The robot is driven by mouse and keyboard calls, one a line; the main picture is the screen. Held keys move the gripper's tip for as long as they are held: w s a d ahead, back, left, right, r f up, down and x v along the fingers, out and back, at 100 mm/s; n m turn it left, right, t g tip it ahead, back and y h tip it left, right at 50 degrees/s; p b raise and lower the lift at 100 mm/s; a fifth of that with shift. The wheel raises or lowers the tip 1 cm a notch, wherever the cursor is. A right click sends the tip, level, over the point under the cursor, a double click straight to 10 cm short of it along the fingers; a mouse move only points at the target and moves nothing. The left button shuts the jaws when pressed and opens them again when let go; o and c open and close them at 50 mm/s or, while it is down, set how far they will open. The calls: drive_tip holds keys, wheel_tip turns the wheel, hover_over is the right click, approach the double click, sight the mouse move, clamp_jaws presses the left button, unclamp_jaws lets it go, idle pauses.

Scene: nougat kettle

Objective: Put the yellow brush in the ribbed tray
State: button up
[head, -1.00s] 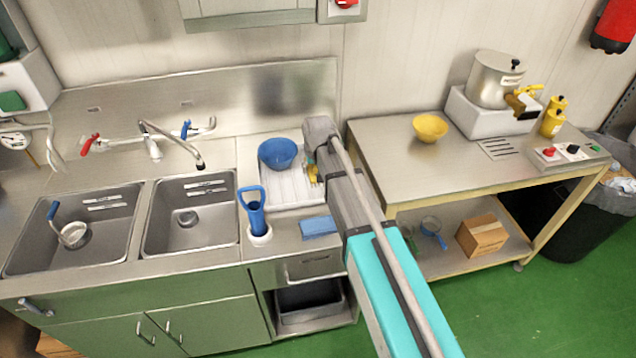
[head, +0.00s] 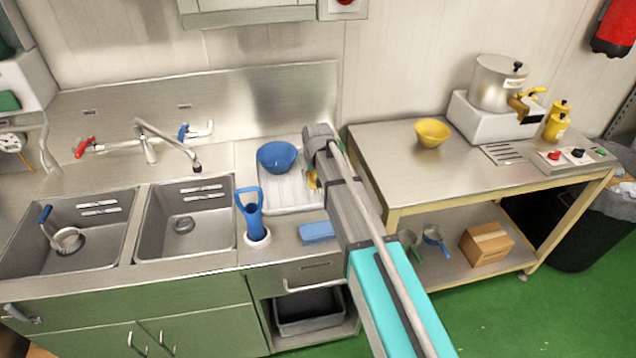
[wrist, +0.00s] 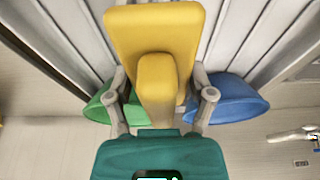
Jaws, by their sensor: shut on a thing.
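The yellow brush (wrist: 155,30) is between the two grey fingers of my gripper (wrist: 163,95) in the wrist view, its broad block farther out than its handle. In the head view only a small yellow part of the brush (head: 312,181) shows beside my arm. The ribbed tray (head: 287,197) is white and lies on the counter right of the sinks. Its ribs (wrist: 60,30) fill the background behind the brush in the wrist view. The brush is over the tray's right part; whether it touches the tray I cannot tell.
A blue bowl (head: 277,157) stands in the tray's back left and shows in the wrist view (wrist: 232,100). A green thing (wrist: 98,107) is partly hidden by a finger. A blue-handled tool in a holder (head: 252,215) and a blue sponge (head: 317,231) are in front of the tray.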

drive_tip(key=shift+w+f+b, duration=0.35)
drive_tip(key=shift+f+b, duration=0.1)
drive_tip(key=shift+f, duration=0.1)
drive_tip(key=shift+f+b, duration=1.45)
drive_tip(key=shift+f, duration=0.1)
drive_tip(key=o, duration=1.2)
drive_tip(key=shift+r, duration=0.25)
drive_tip(key=p+v, duration=1.1)
drive_tip(key=shift+s+r+p, duration=0.15)
drive_tip(key=shift+r+p, duration=0.15)
drive_tip(key=shift+r, duration=0.1)
